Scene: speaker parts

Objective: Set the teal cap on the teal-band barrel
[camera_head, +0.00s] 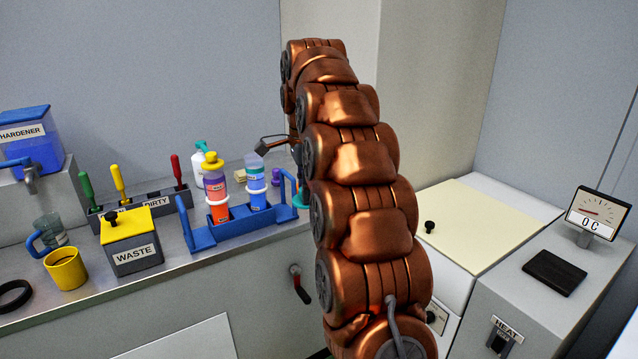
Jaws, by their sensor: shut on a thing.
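My gripper shows only in part, as a dark finger (263,147) beside my copper arm, above the rack. My arm hides the rest of it and whatever is between its jaws. A teal piece (301,198) shows at the left edge of my arm, by the right end of the blue rack (231,229). I cannot tell whether it is the teal cap or part of the teal-band barrel. Two barrels stand upright in the rack: an orange-band barrel (217,196) with a yellow top and a blue-band barrel (257,190).
A purple piece (276,176) and a white bottle (200,158) stand behind the rack. Left are a waste box (131,240), a yellow mug (66,269) and a holder with screwdrivers (140,208). Right of my arm are a cream-topped cabinet (480,225) and a heater with a dial (597,212).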

